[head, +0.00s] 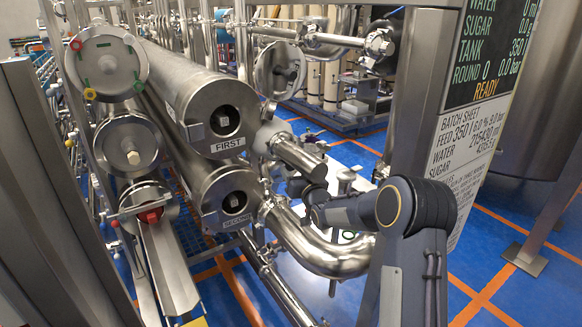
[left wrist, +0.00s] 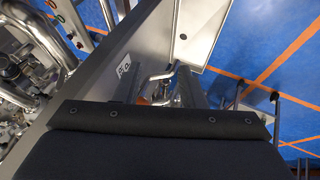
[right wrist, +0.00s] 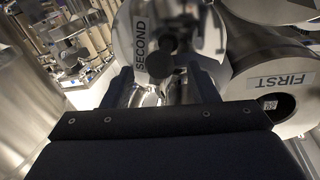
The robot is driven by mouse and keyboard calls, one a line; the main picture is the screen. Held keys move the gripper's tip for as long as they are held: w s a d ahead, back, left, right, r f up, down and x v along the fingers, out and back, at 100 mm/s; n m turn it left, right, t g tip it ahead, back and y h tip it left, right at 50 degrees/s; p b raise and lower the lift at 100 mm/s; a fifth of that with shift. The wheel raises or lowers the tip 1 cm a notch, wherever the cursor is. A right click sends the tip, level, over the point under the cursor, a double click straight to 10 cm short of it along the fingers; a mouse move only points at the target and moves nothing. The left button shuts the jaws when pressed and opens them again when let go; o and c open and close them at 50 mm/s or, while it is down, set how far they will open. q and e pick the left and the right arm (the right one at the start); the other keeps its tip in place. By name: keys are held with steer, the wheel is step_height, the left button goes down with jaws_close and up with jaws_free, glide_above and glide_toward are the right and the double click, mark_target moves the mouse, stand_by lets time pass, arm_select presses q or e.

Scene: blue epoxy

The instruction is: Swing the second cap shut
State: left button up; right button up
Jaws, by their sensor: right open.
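The SECOND housing (head: 215,190) is a lower steel cylinder under the FIRST one. Its end shows a dark opening with a pale piece inside. I cannot clearly pick out its cap among the steel fittings beside it. My right gripper (head: 298,188) is in front of the pipework just right of that end, partly lost against it. In the right wrist view its fingers (right wrist: 165,85) are spread, below the SECOND label (right wrist: 140,46); a blurred grey part with a dark round knob (right wrist: 157,66) lies ahead. My left gripper (left wrist: 162,88) shows only in its wrist view, fingers apart.
The FIRST housing (head: 190,85) is above, its end opening dark. Round steel lids (head: 122,65) and a trough (head: 168,270) stand at left. A sign board (head: 465,145) is at right. Blue floor lies beyond.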

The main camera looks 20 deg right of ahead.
steer(key=shift+w+d, duration=0.1)
steer(key=shift+w, duration=1.3)
jaws_close()
